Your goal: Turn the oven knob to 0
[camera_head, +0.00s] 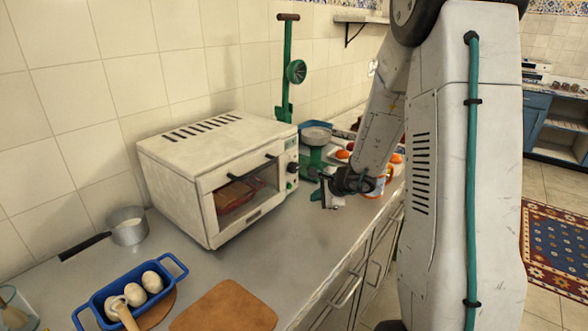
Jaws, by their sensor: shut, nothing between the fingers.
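A white toaster oven (190,160) stands on the grey counter against the tiled wall, with food visible behind its door glass. A narrow panel on the right of its front carries dark oven knobs (292,168), one above another. Their markings and pointer positions are too small to read. My gripper (324,200) is to the right of this panel, low over the counter, shut and empty. It appears apart from the knobs, though the exact gap is hard to judge.
A green scale (313,162) and a tall green press (288,75) stand beyond the oven. A small pot (128,228), blue tray (98,305) with eggs and cutting board (225,308) lie in front. The counter (305,245) between oven and front edge is clear.

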